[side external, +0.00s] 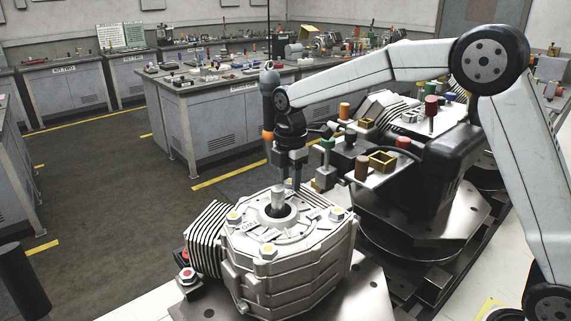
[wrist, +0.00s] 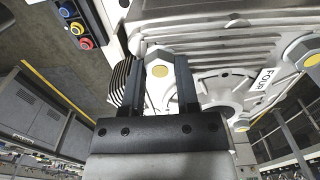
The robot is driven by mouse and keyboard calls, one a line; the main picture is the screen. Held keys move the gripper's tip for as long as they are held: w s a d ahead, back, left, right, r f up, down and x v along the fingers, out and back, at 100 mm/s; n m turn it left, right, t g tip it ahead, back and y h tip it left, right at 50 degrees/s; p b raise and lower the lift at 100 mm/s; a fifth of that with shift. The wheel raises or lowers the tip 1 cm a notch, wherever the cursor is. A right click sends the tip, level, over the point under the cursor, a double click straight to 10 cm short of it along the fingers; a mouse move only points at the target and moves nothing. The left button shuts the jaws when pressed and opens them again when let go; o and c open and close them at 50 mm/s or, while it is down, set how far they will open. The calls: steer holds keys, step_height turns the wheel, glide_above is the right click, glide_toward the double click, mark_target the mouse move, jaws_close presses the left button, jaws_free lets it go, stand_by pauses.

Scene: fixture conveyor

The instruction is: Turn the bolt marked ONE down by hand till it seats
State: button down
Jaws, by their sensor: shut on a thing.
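A pale grey machine housing (side external: 290,270) stands on a metal pallet, with yellow-dotted hex bolts at its top corners. My gripper (side external: 290,184) points down at the far side of the housing top. In the wrist view, my gripper (wrist: 164,80) has a finger on each side of a hex bolt head (wrist: 161,68) with a yellow dot, and is shut on it. No label can be read beside this bolt. A label FOUR (wrist: 264,79) lies by another bolt (wrist: 310,60) to the right. How far the held bolt is seated is hidden.
An upright shaft (side external: 278,199) stands in the housing's central bore, close to my gripper. A second machine with a shelf of small coloured parts (side external: 383,161) stands behind right. Coloured buttons (wrist: 77,28) show at the wrist view's upper left.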

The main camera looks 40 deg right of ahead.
steer(key=shift+m, duration=0.3)
steer(key=m, duration=1.7)
stand_by(0.3)
stand_by(0.5)
steer(key=shift+c, duration=1.7)
jaws_free()
